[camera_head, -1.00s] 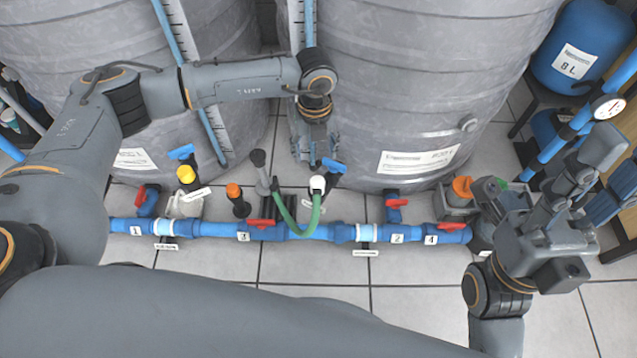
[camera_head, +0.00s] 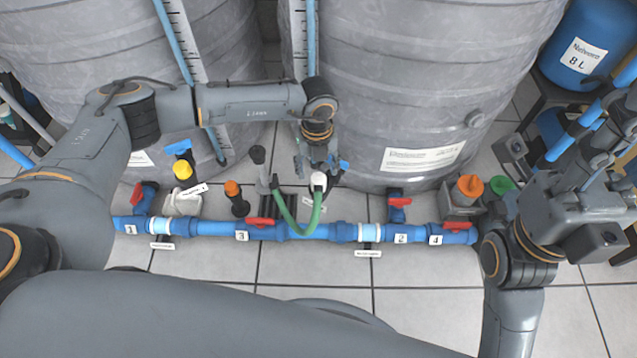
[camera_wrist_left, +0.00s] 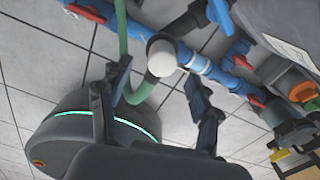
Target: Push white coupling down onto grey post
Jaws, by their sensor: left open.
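The white coupling (camera_head: 318,181) is a small round white cap at the right end of the looped green hose (camera_head: 303,228). It also shows in the left wrist view (camera_wrist_left: 162,57), with the hose beside it. My left gripper (camera_head: 318,166) is right above the coupling, its fingers open on either side of it; in the wrist view the open fingers (camera_wrist_left: 157,76) flank the coupling without visibly gripping it.
A blue pipe (camera_head: 205,229) with red valve handles runs across in front. Large grey tanks (camera_head: 420,90) stand close behind. An orange-capped fitting (camera_head: 232,188) and a yellow-capped one (camera_head: 183,169) are at the left. The tiled floor (camera_head: 300,275) in front is clear.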

